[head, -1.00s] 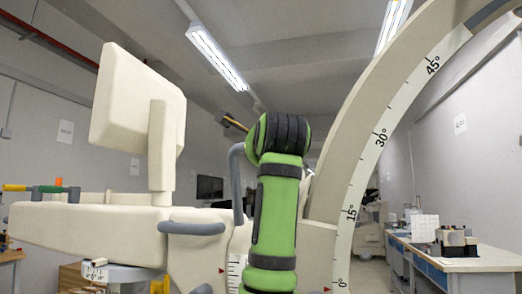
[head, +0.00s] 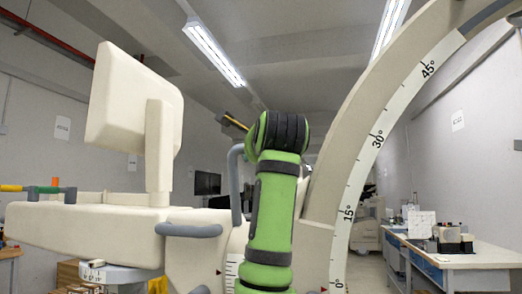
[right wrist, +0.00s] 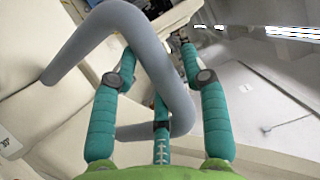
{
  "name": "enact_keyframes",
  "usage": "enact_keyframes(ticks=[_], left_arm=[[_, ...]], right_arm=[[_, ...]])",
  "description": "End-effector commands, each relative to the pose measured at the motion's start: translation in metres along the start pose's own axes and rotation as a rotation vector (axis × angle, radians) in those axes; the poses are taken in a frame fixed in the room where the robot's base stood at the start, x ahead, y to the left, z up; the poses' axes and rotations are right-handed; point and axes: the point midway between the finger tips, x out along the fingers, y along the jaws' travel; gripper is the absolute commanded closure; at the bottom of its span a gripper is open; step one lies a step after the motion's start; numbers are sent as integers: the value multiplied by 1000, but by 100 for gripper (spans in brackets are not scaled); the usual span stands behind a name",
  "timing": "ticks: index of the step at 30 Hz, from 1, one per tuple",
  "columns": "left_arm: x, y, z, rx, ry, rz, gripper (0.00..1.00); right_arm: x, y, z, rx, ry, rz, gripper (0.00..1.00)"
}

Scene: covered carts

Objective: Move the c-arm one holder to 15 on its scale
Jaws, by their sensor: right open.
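The cream c-arm arc (head: 362,130) rises at the right of the head view. A small red pointer (head: 324,290) is beside the strip near 0° at the bottom edge. A grey looped handle (head: 236,180) stands left of my green arm; it also shows large in the right wrist view (right wrist: 165,72). My right gripper (right wrist: 157,50) is open, its teal fingers on either side of the handle's bar. Contact cannot be told. The gripper's fingers are hidden in the head view. My left gripper is out of view.
A cream cart body (head: 85,232) with an upright monitor (head: 133,105) fills the left. A second, shorter scale (head: 233,272) with a dark pointer is left of my arm. A workbench (head: 470,256) with equipment stands at the right, clear of the arc.

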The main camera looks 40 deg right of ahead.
Motion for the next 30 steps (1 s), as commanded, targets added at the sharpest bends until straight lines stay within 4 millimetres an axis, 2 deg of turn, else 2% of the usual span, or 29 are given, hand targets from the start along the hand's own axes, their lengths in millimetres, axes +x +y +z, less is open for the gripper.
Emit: enact_keyframes(ticks=[8,30], left_arm=[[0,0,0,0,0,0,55],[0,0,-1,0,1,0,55]], right_arm=[[-14,0,1,0,-1,0,55],[-103,-1,0,1,0,-3,55]])
